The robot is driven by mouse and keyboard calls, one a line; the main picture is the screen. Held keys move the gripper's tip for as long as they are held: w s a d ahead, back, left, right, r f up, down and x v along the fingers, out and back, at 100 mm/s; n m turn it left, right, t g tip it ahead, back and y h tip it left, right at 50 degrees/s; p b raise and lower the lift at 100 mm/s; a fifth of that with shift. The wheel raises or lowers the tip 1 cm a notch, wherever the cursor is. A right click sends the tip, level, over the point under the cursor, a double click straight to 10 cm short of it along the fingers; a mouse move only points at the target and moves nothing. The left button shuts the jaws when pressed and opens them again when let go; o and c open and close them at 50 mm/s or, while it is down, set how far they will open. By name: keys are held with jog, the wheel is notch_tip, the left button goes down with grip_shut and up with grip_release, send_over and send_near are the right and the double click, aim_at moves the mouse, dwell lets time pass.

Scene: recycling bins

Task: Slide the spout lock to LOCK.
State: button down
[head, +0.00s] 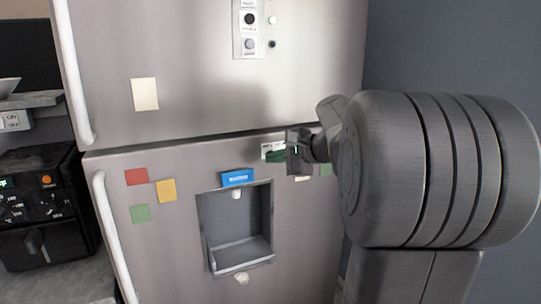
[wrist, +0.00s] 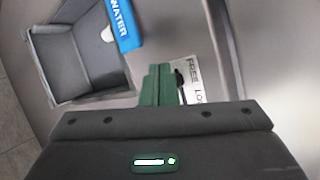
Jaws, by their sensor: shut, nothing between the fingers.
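The spout lock's white label (wrist: 197,80) shows in the wrist view, reading FREE and the start of LOCK; its lower end is hidden behind my gripper. A small dark piece (wrist: 180,79), which looks like the lock's slider, sits at the FREE end of the label. My gripper (wrist: 157,86) is shut and empty, its green fingertips just left of the dark piece. I cannot tell whether they touch it. In the head view my gripper (head: 275,156) is at the fridge front, over the lower part of the label (head: 272,147).
The dispenser recess (head: 235,228) lies left of my gripper, with a blue WATER tag (head: 237,178) above it. Red (head: 136,177), yellow (head: 166,191) and green (head: 140,214) notes are further left. A white door handle (head: 112,235) runs along the left edge.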

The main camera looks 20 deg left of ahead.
jog(key=shift+w+d, duration=0.9)
jog(key=shift+w, duration=0.15)
jog(key=shift+s+a+p, duration=0.15)
jog(key=shift+s+p, duration=0.1)
jog(key=shift+p, duration=0.05)
dwell(0.4)
jog(key=shift+s+d+f+b, duration=0.1)
jog(key=shift+s+d+b, duration=0.25)
jog(key=shift+s+d, duration=0.75)
jog(key=shift+s+d+f+b, duration=0.1)
jog(key=shift+s+d+b, duration=0.25)
jog(key=shift+s+d, duration=0.65)
jog(key=shift+w+d, duration=0.1)
jog(key=shift+w, duration=0.1)
jog(key=w+a, duration=0.2)
jog(key=w+a+p, duration=0.1)
jog(key=w+a, duration=0.1)
jog(key=shift+w+r, duration=0.15)
jog(key=shift+r, duration=0.05)
